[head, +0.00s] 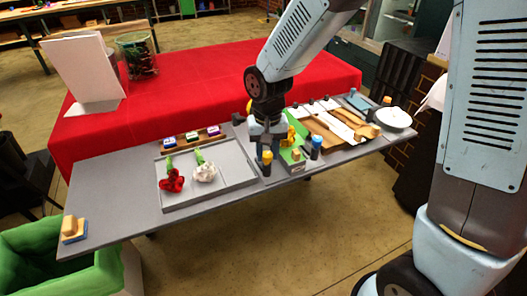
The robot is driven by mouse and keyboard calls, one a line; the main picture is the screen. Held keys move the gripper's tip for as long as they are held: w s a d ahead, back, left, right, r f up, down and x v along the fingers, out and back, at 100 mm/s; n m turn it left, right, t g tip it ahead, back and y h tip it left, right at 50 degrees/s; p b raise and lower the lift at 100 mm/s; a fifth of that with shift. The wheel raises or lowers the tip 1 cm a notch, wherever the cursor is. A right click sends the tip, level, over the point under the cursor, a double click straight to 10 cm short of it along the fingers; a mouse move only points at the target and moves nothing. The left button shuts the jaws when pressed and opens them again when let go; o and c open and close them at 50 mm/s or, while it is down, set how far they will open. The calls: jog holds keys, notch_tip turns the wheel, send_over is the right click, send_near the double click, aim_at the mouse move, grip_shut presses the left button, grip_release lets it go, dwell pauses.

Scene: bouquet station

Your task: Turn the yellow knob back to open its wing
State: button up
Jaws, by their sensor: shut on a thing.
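The yellow knob (267,155) tops a dark post at the front edge of the grey table, left of a green fixture (292,158). My gripper (268,148) points down over the knob and is shut on it, with the fingers at its sides. The fingers and wrist hide part of the knob and the fixture's left side. A yellow part (291,133) shows on the green fixture behind the knob; I cannot tell whether it is the wing or how far it is turned. A blue knob (317,140) stands right of the fixture.
A grey tray (235,165) with a red and a white flower lies to the left. Wooden and white pieces (325,135) and a white round dish (391,118) are at the right. The table's left part is mostly clear.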

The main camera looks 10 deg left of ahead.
aim_at(267, 154)
jog(key=n, duration=0.6)
jog(key=shift+w+n, duration=0.1)
jog(key=shift+n, duration=0.2)
jog(key=n, duration=0.5)
jog(key=shift+a+n, duration=0.15)
jog(key=shift+n, duration=0.15)
jog(key=o, duration=1)
jog(key=shift+o, duration=0.2)
jog(key=shift+r, duration=0.55)
notch_tip(267, 154, up, 13)
jog(key=shift+f, duration=0.2)
jog(key=shift+d, duration=0.2)
